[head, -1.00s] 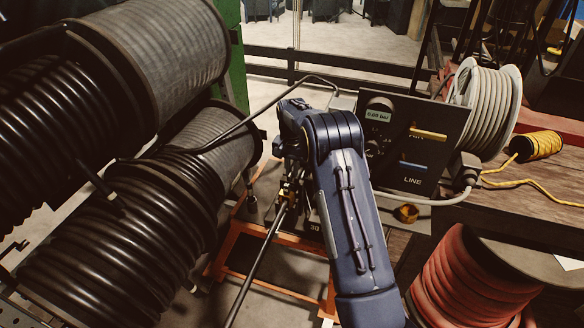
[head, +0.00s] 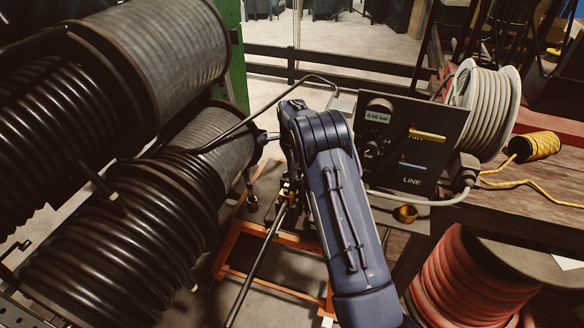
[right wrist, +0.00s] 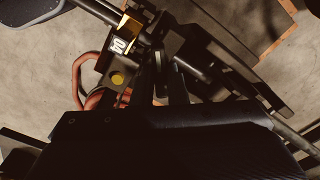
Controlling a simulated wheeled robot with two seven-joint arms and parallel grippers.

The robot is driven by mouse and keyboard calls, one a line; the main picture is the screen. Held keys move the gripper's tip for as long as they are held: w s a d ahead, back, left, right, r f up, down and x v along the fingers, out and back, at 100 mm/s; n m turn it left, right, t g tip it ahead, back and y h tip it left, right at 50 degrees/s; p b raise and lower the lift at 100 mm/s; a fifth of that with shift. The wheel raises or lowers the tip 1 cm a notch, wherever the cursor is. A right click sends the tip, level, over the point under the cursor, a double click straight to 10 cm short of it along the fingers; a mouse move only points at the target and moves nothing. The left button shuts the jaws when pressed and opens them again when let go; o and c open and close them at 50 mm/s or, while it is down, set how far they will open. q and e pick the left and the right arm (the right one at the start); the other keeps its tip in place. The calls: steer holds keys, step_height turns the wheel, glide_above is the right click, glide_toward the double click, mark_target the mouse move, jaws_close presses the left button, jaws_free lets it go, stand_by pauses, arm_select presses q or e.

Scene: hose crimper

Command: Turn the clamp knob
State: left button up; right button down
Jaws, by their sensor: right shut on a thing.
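My right gripper (right wrist: 172,88) points down at the crimping fixture, under my dark blue wrist in the head view. Its dark fingers are shut on a small dark part, which I take to be the clamp knob; the fingers and shadow hide most of it. Beside it, the right wrist view shows a brass-coloured block (right wrist: 131,27), a white-marked label (right wrist: 118,45) and a round yellow spot (right wrist: 117,78). My left gripper is not in view.
Large black hose reels (head: 115,240) crowd the left. A control panel (head: 410,140) reading 0.00 bar stands right of my arm, with a white cable reel (head: 487,108) behind it. A red hose reel (head: 470,285) is at lower right. An orange frame (head: 228,250) stands below.

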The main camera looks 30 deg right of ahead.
steer(key=shift+d+r+m, duration=0.1)
steer(key=shift+r+m, duration=0.05)
steer(key=shift+m, duration=0.75)
steer(key=c, duration=1.4)
jaws_free()
steer(key=shift+c, duration=0.2)
step_height(320, 180, up, 8)
steer(key=shift+f+b, duration=0.15)
steer(key=shift+b, duration=0.15)
